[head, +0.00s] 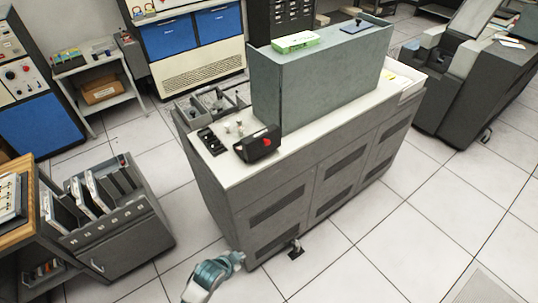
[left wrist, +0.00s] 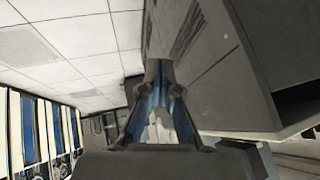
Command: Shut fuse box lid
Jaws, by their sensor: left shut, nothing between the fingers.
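A small black box with a red round part (head: 258,143) stands on the near left end of the white counter top; it may be the fuse box, but I cannot make out its lid or whether that is open. My left gripper (head: 240,257) is low in front of the grey cabinet's near left corner, well below the counter top and apart from the box. In the left wrist view the left gripper (left wrist: 158,66) is shut and empty, with the cabinet side beside it. My right gripper is not in view.
The grey cabinet (head: 293,193) carries a tall grey-green housing (head: 318,85) behind the box. A black holder (head: 211,141) and small white pieces (head: 234,127) lie left of the box. A card cart (head: 125,235) stands at left.

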